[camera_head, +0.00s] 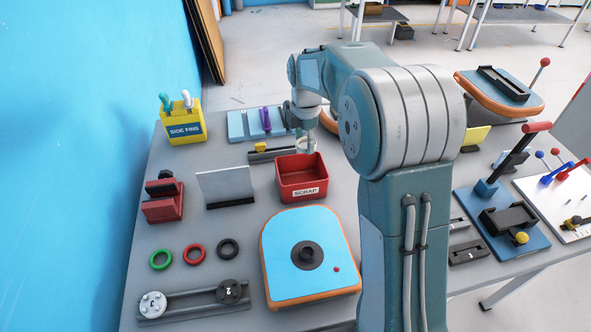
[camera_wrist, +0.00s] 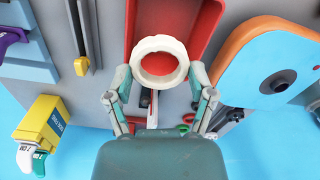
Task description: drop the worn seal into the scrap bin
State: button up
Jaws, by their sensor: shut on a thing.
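A pale, off-white ring, which I take to be the worn seal (camera_wrist: 159,43), is held between the two fingers of my gripper (camera_wrist: 159,74) in the wrist view. In the head view the ring (camera_head: 306,147) hangs below my gripper (camera_head: 306,138), at the back edge of the red scrap bin (camera_head: 288,194). The bin carries a "SCRAP" label on its front. In the wrist view the red bin (camera_wrist: 205,25) lies beneath and behind the ring. The ring's exact height above the rim is hard to tell. The inside of the bin that shows looks empty.
An orange-edged blue board (camera_head: 285,275) lies in front of the bin. A grey upright plate (camera_head: 226,184) stands left of it. Green (camera_head: 160,269), red (camera_head: 186,254) and black (camera_head: 228,257) rings lie front left. A yellow side-pins box (camera_head: 187,128) stands back left.

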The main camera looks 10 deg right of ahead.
aim_at(304, 158)
jog(key=shift+f, duration=2.95)
jog(key=o, duration=0.8)
notch_tip(304, 158, up, 12)
jog(key=shift+f, duration=0.1)
